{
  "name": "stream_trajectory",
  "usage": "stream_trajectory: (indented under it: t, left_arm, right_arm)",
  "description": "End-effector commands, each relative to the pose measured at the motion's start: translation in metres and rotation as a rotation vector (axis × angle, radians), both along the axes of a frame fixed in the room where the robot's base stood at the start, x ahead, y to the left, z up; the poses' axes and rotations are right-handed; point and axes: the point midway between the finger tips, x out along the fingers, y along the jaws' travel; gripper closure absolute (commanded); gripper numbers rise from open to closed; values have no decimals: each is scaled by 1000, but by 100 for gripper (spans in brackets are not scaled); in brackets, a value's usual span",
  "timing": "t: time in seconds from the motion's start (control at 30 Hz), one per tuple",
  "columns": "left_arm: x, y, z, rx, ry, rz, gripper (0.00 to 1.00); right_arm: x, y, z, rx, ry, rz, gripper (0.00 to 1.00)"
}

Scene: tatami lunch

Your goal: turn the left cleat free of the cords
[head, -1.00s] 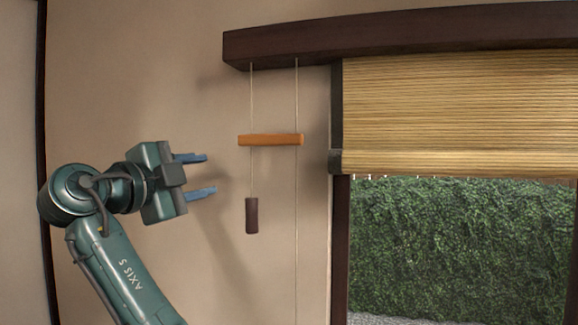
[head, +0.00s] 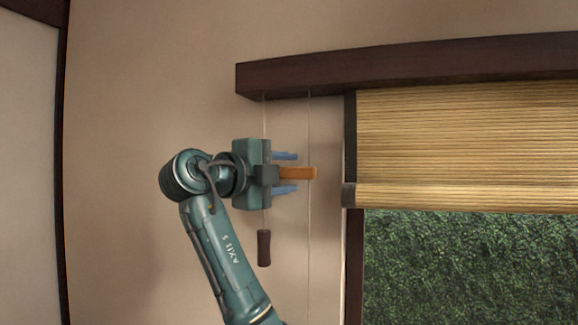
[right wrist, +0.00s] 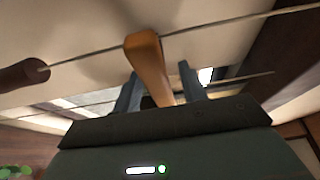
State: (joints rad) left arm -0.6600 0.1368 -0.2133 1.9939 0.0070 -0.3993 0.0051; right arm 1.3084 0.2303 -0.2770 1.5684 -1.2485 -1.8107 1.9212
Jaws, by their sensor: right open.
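The left cleat (head: 303,173) is an orange-brown wooden bar, lying level in front of the cords beside the window. Its left part is hidden behind my right gripper (head: 290,172) in the head view. The right gripper is open, with one blue finger above the bar and one below. In the right wrist view, the cleat (right wrist: 147,61) lies between the two fingers, with gaps on both sides. A pale cord (right wrist: 95,55) crosses at its rounded end. A second cord (head: 309,130) passes near its right end in the head view. My left gripper is out of view.
A dark brown cord weight (head: 264,248) hangs below the gripper; it also shows in the right wrist view (right wrist: 22,73). A dark beam (head: 400,65) runs above. A bamboo blind (head: 455,145) hangs to the right. The wall at left is clear.

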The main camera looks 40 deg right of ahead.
Motion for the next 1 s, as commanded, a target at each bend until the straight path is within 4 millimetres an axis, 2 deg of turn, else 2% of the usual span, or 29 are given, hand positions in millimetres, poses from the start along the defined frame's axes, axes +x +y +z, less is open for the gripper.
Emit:
stream_trajectory:
  t: [0.13, 0.43, 0.9, 1.0]
  left_arm:
    - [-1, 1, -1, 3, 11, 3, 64]
    - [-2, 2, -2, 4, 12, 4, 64]
    - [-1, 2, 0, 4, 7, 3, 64]
    - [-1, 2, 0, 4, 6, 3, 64]
  right_arm:
    - [1, -10, 0, 0, 0, -1, 58]
    - [1, -12, 0, 1, 0, 1, 58]
    - [1, -11, 0, 1, 0, 1, 97]
    - [1, -11, 0, 1, 1, 1, 100]
